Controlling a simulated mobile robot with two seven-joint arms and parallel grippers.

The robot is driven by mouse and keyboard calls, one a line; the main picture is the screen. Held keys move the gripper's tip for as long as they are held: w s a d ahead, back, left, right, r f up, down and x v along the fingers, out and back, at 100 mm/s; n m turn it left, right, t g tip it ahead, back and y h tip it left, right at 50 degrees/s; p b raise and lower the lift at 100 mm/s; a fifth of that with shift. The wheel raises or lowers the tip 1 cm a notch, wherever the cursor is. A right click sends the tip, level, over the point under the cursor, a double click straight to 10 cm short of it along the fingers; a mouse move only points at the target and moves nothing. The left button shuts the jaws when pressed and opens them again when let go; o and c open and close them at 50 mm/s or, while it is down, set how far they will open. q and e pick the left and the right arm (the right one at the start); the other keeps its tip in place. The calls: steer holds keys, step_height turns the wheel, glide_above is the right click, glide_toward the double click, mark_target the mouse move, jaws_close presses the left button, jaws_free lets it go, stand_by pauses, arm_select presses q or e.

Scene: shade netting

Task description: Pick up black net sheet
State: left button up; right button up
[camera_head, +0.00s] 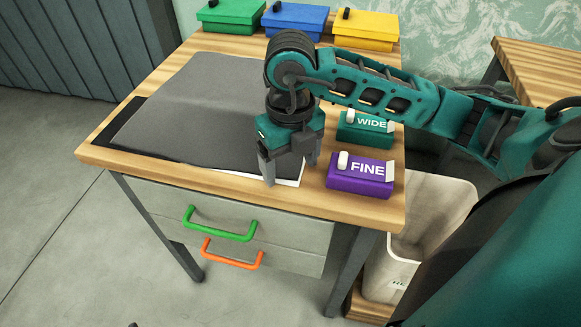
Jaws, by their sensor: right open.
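A large dark grey-black sheet (190,112), which looks like the net sheet, lies flat on the wooden table (225,190). A blacker strip (120,122) shows along its left edge, and a white corner (290,178) shows at its front right. My right gripper (290,172) points down over the front right part of the sheet. Its fingers are apart and nothing shows between them. I cannot tell if the fingertips touch the sheet. My right arm hides the back right part of the sheet. My left gripper is not in view.
A teal box marked WIDE (368,133) and a purple box marked FINE (360,178) stand at the table's right. Green (230,17), blue (296,20) and yellow (366,30) boxes line the back. Drawers (270,236) are below; a pale bin (430,215) stands at right.

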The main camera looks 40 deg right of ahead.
steer(key=c, duration=0.4)
steer(key=shift+s, duration=0.1)
steer(key=c, duration=0.9)
steer(key=shift+c, duration=0.3)
steer(key=shift+r, duration=0.15)
jaws_close()
step_height(320, 180, up, 12)
steer(key=p, duration=0.8)
steer(key=shift+p, duration=0.35)
step_height(320, 180, up, 45)
stand_by(0.7)
